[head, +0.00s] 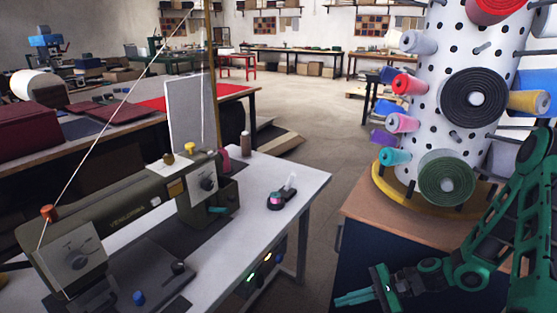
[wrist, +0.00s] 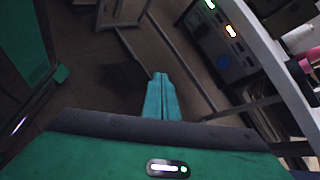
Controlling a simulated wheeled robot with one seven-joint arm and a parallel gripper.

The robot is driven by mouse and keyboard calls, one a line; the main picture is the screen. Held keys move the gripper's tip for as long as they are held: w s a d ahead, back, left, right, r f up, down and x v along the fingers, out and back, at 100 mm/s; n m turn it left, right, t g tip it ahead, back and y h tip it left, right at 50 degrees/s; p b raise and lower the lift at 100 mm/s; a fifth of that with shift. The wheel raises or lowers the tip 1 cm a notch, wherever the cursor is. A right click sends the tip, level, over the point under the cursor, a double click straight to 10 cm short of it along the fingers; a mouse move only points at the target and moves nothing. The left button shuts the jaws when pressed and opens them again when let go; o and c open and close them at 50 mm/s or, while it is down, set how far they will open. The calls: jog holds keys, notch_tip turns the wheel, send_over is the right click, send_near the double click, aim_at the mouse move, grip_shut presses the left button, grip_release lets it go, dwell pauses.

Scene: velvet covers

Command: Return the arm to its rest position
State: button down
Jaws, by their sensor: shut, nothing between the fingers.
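My gripper (head: 352,298) is at the lower right of the head view, at the end of my green arm. It hangs in front of the dark blue cabinet side and to the right of the sewing table. In the wrist view its teal fingers (wrist: 160,95) are together with nothing between them, pointing over the floor. My arm is bent, with its upper links at the right edge of the head view.
A white sewing table (head: 290,185) with an olive sewing machine (head: 120,225) stands at left. A white pegboard column (head: 440,75) with spools and rolls stands on a wooden-topped cabinet (head: 365,212) at right. Open floor (head: 315,110) lies between them.

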jog(key=s+d+r+n+g+h, duration=0.1)
jog(key=s+d+r+n+h, duration=0.3)
jog(key=d+r, duration=0.4)
jog(key=s+d+r+n+g+h, duration=0.1)
jog(key=s+d+r+n+h, duration=0.1)
jog(key=s+d+r+h, duration=0.45)
jog(key=s+d+r, duration=0.3)
jog(key=s+r, duration=0.3)
jog(key=r, duration=0.1)
jog(key=s+d+r+n+t+h, duration=0.1)
jog(key=s+d+r, duration=0.2)
jog(key=s+r, duration=0.3)
jog(key=shift+d+r, duration=0.4)
jog(key=shift+r, duration=0.3)
jog(key=shift+w+f, duration=0.25)
jog(key=shift+w, duration=0.4)
